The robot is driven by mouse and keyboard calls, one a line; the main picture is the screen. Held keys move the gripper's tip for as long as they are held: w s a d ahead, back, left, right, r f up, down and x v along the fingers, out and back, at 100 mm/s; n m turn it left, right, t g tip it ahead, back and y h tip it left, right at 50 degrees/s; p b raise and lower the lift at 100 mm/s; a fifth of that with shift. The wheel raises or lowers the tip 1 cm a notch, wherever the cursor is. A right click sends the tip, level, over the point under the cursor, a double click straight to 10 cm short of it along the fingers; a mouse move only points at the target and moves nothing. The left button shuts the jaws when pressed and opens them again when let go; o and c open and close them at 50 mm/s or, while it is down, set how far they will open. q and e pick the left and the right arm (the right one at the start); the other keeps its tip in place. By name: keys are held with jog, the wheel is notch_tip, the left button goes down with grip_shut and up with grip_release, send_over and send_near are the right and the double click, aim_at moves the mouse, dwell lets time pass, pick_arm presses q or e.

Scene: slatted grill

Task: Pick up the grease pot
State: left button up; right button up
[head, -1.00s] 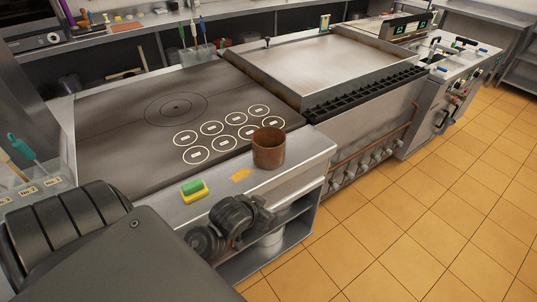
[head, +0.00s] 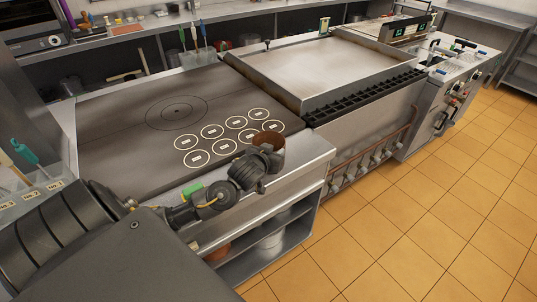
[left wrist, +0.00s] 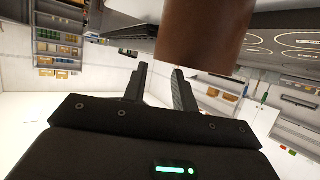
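The grease pot, a rusty brown cylinder (head: 271,139), stands upright on the steel ledge at the front right corner of the hot plate. My left gripper (head: 264,158) is just in front of it and hides much of its lower part. In the left wrist view the pot (left wrist: 200,35) looms large at the top, beyond the fingertips. The two fingers of my left gripper (left wrist: 160,68) are apart with nothing between them. The pot overlaps the tip area of the right-hand finger in that view; I cannot tell whether they touch. My right gripper is not in view.
A green sponge (head: 192,190) lies on the ledge behind my left arm. The dark hot plate (head: 120,130) with white ring marks lies behind the pot. A flat griddle (head: 320,72) stands to the right. An open shelf (head: 285,235) is below the ledge.

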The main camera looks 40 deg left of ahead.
pick_arm(q)
jog(key=shift+p+x, duration=0.7)
jog(key=shift+x, duration=2.05)
jog(key=shift+r, duration=0.1)
grip_shut()
jog(key=shift+s, duration=0.1)
